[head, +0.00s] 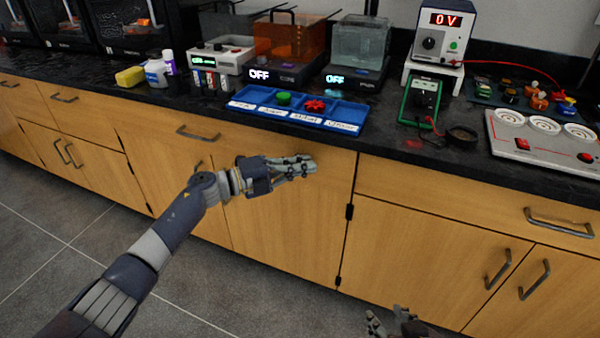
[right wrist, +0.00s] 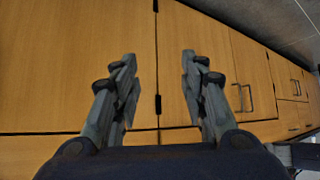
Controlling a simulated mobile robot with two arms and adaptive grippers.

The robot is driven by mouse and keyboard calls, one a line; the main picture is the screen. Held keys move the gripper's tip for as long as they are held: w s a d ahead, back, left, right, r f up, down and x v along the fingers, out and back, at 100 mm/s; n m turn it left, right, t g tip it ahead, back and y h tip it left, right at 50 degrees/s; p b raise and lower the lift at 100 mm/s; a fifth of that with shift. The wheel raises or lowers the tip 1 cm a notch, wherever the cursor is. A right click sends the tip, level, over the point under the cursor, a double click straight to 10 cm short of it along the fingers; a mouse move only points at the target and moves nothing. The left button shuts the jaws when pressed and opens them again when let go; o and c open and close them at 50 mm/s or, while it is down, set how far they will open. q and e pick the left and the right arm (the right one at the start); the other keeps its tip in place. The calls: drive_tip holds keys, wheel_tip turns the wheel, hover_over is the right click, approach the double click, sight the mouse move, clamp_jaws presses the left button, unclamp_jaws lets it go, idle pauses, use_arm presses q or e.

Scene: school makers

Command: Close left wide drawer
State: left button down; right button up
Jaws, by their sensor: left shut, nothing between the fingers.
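The left wide drawer (head: 230,140) is the wooden front under the counter, with a grey bar handle (head: 197,134). Its front looks about flush with the neighbouring fronts; any small gap under the counter edge is too dark to tell. My left gripper (head: 308,165) is shut and empty in front of the drawer's right part, at its lower edge; I cannot tell whether it touches. My right gripper (head: 390,321) is low at the bottom edge of the head view. In the right wrist view it (right wrist: 158,85) is open and empty, facing the cabinet doors.
The right wide drawer (head: 440,208) and doors below look shut. On the dark counter stand a blue tray (head: 345,127), a green multimeter (head: 405,105), a power supply (head: 452,45) and a grey panel (head: 500,150). The tiled floor (head: 215,290) in front is clear.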

use_arm(q)
drive_tip(key=shift+w+d, duration=0.25)
drive_tip(key=shift+w, duration=0.4)
drive_tip(key=shift+r, duration=0.15)
use_arm(e)
drive_tip(key=shift+t+y, duration=0.3)
drive_tip(key=shift+t, duration=0.6)
drive_tip(key=w+r, duration=0.2)
drive_tip(key=w, duration=0.1)
drive_tip(key=shift+w+a+r, duration=0.1)
drive_tip(key=shift+a+r, duration=0.15)
drive_tip(key=shift+a, duration=0.15)
use_arm(q)
drive_tip(key=shift+w, duration=0.1)
